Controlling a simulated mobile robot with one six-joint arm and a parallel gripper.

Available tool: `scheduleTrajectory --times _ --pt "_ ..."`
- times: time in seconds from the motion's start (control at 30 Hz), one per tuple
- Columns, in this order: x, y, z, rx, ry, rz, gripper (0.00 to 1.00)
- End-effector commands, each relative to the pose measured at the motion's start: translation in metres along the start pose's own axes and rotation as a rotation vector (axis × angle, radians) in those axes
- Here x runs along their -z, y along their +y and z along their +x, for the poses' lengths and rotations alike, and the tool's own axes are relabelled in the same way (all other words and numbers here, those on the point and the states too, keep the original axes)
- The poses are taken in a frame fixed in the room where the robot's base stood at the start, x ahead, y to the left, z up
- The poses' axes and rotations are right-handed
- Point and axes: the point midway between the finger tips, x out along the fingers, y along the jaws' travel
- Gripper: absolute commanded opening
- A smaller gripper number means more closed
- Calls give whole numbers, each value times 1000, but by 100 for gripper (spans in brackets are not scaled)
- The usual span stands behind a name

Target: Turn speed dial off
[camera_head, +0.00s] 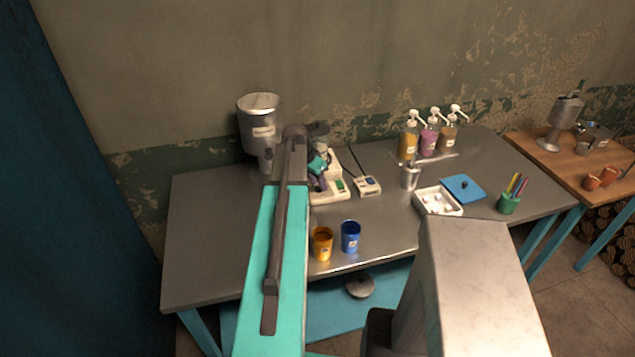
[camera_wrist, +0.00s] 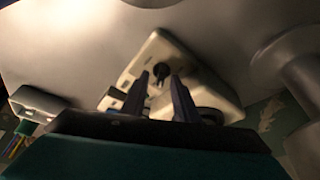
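In the wrist view a black dial (camera_wrist: 160,70) sits on the pale base of a machine (camera_wrist: 135,77). My gripper (camera_wrist: 161,82) has its two dark fingers apart, with the dial showing between and just beyond their tips. I cannot tell whether a finger touches it. In the head view the machine's white base (camera_head: 333,194) stands on the metal table (camera_head: 215,230), partly hidden behind my arm. The dial cannot be made out there. My gripper's teal wrist part is over the machine.
A small box with a display (camera_head: 367,186) stands right of the machine. A steel hopper (camera_head: 262,122) is behind left. An orange cup (camera_head: 322,243) and a blue cup (camera_head: 350,236) stand near the front edge. Pump bottles (camera_head: 429,140) and a white tray (camera_head: 438,201) are further right.

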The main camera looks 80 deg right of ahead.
Motion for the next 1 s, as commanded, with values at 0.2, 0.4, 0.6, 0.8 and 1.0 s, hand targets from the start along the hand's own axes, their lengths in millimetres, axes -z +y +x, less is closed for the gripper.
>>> scheduleTrajectory --times 0.2,0.4,0.6,0.8,1.0 --pt "0 0 0 0 0 0 17" --pt "0 0 0 -1 0 -1 0" --pt "-1 2 0 -2 -3 -4 0" --pt "-1 3 1 11 -4 -34 0" --pt "-1 4 1 40 -3 -106 0"
